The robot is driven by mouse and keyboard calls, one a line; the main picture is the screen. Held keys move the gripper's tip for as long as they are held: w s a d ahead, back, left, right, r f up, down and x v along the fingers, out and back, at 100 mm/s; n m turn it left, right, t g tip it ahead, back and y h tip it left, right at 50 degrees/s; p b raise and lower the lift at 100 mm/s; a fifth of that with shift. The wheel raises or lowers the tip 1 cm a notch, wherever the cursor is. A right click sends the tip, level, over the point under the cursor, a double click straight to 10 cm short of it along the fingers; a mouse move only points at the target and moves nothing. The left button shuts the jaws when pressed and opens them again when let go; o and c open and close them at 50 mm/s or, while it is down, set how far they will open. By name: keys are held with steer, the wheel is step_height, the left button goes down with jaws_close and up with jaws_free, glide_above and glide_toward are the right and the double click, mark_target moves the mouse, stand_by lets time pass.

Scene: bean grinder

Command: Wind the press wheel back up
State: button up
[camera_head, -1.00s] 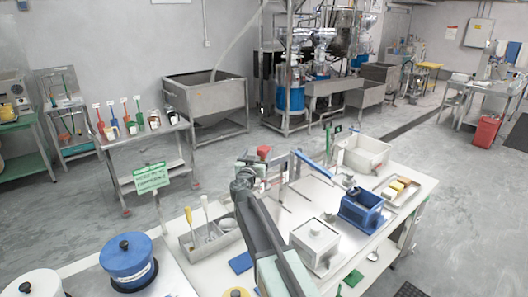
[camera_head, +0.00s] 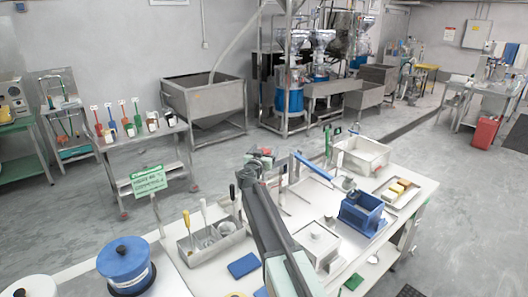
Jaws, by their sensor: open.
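My arm reaches over the white worktable (camera_head: 405,225) from the front. My gripper (camera_head: 262,160) is at its far end, small and partly hidden behind the wrist, and looks empty. A small upright metal frame (camera_head: 291,167) stands just right of it, with a long blue bar (camera_head: 313,166) slanting down to the right. A blue box-shaped device (camera_head: 362,212) with a dark knob sits farther right. I cannot make out the press wheel clearly. Whether my gripper touches the frame cannot be told.
A grey caddy (camera_head: 212,241) with brushes stands left of my arm. A blue-lidded pot (camera_head: 126,264) is front left.

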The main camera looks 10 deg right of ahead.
steer(key=c, duration=1.4)
steer(key=shift+o, duration=0.2)
steer(key=shift+a+n+y, duration=0.1)
steer(key=shift+n+y, duration=0.3)
steer(key=shift+y, duration=0.2)
